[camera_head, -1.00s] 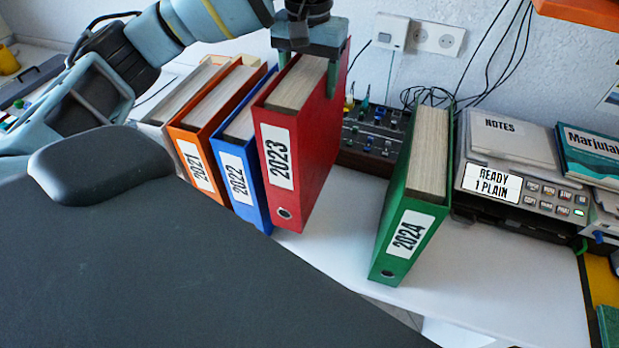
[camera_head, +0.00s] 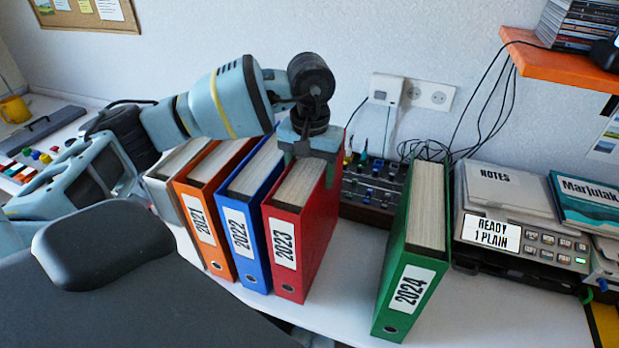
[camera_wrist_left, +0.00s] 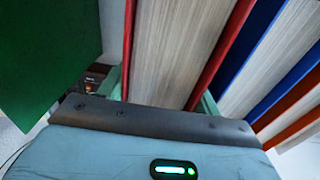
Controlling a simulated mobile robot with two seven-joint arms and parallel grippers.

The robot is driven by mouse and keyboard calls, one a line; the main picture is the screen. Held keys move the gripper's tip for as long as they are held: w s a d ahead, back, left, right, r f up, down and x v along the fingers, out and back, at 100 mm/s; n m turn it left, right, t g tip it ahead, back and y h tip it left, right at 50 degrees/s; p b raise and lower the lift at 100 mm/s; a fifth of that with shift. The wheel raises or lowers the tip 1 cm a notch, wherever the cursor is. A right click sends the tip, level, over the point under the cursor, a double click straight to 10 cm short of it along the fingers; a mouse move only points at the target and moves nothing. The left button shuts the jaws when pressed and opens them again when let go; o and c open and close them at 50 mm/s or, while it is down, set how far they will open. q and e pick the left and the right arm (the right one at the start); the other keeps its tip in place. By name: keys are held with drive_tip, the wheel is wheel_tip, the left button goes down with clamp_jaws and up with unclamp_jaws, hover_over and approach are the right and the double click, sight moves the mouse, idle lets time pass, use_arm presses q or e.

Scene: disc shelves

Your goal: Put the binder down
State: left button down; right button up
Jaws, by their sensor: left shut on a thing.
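The red binder (camera_head: 312,228), labelled 2023, stands upright on the white desk (camera_head: 345,290), just right of the blue 2022 binder (camera_head: 245,225). Its base appears to be at desk level, in line with the blue one. My left gripper (camera_head: 312,165) reaches over its top from behind and is shut across its covers. In the left wrist view the red binder's pages (camera_wrist_left: 175,50) lie between the fingers (camera_wrist_left: 162,98), with blue and orange binders to the right. My right gripper is not in view.
The orange 2021 binder (camera_head: 206,215) and a grey binder (camera_head: 165,190) stand left of the blue one. A green 2024 binder (camera_head: 405,290) stands to the right across a gap. Behind the gap is a panel with knobs (camera_head: 372,190). A printer (camera_head: 520,240) stands farther right.

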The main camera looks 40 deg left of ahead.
use_arm(q)
drive_tip(key=shift+f, duration=1.1)
drive_tip(key=c, duration=0.6)
unclamp_jaws()
wheel_tip(320, 180, up, 12)
drive_tip(key=shift+r, duration=0.15)
